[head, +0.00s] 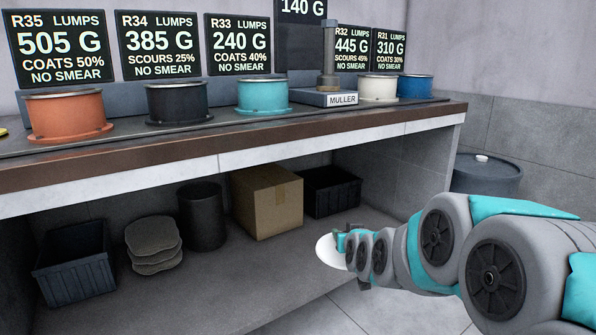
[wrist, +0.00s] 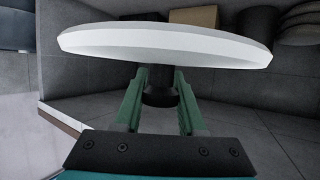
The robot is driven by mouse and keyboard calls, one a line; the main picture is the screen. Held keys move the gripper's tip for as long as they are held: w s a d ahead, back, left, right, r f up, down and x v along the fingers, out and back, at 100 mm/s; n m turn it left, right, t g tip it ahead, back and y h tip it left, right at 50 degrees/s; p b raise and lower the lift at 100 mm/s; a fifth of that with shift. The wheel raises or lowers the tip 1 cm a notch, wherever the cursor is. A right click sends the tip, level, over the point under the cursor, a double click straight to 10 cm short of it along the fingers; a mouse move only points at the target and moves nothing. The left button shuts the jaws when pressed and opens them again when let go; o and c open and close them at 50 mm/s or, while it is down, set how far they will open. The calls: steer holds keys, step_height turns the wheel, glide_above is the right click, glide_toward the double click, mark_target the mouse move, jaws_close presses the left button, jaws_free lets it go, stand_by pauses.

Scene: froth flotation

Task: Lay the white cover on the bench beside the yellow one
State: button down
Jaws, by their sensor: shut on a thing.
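The white cover (wrist: 165,44) is a round, shallow disc with a dark knob (wrist: 160,88) in the wrist view. My gripper (wrist: 158,100) is shut on the knob, with a green finger on each side. In the head view the white cover (head: 328,251) is partly hidden behind my gripper (head: 345,242), out in front of the lower shelf and below the bench top. The bench (head: 225,143) runs along the wall. A small yellow edge (head: 2,132) shows at the far left of the bench; too little of it is visible to tell if it is the yellow cover.
Orange (head: 68,116), black (head: 178,102), teal (head: 262,95), cream (head: 378,88) and blue (head: 414,86) pots line the bench, with a muller (head: 328,70) among them. A carton (head: 267,202) and dark bins sit below. A drum (head: 485,175) stands right.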

steer(key=w+d+f, duration=0.1)
steer(key=f, duration=0.7)
steer(key=w+d+f+h, duration=0.1)
steer(key=d+f, duration=0.1)
steer(key=f, duration=0.7)
steer(key=shift+w+d+m, duration=0.2)
steer(key=shift+w+m, duration=0.15)
steer(key=shift+m, duration=0.05)
